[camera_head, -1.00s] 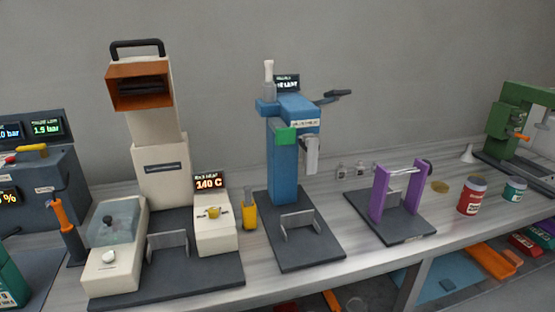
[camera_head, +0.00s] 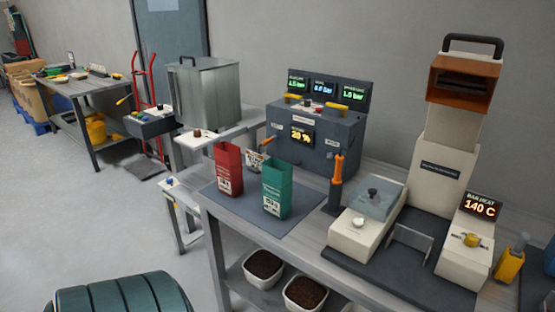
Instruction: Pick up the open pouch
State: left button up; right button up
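Two pouches stand upright on a dark grey mat (camera_head: 240,210) at the near left end of the bench. The red pouch (camera_head: 229,172) is on the left, with a white label and an open-looking top. The green pouch (camera_head: 277,192) stands to its right and nearer, also with a white label and an open-looking top. A small pale container (camera_head: 255,160) shows partly behind and between them. Neither of my grippers is in view, and nothing touches the pouches.
A dark console with gauges (camera_head: 320,137) stands behind the pouches. An orange-handled tool (camera_head: 337,178) and a cream heat machine (camera_head: 445,165) stand to the right. Bins of dark granules (camera_head: 305,291) sit below. A ribbed dark teal object (camera_head: 118,297) is at bottom left.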

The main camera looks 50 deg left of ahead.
aim_at(276, 175)
jog(key=u, duration=1.65)
jog(key=i+j, duration=0.1)
jog(key=j, duration=0.3)
jog(key=i+j, duration=0.1)
jog(key=j, duration=0.3)
jog(key=i+j, duration=0.15)
jog(key=j, duration=0.3)
jog(key=i+j, duration=0.1)
jog(key=j, duration=0.3)
jog(key=z, duration=1.65)
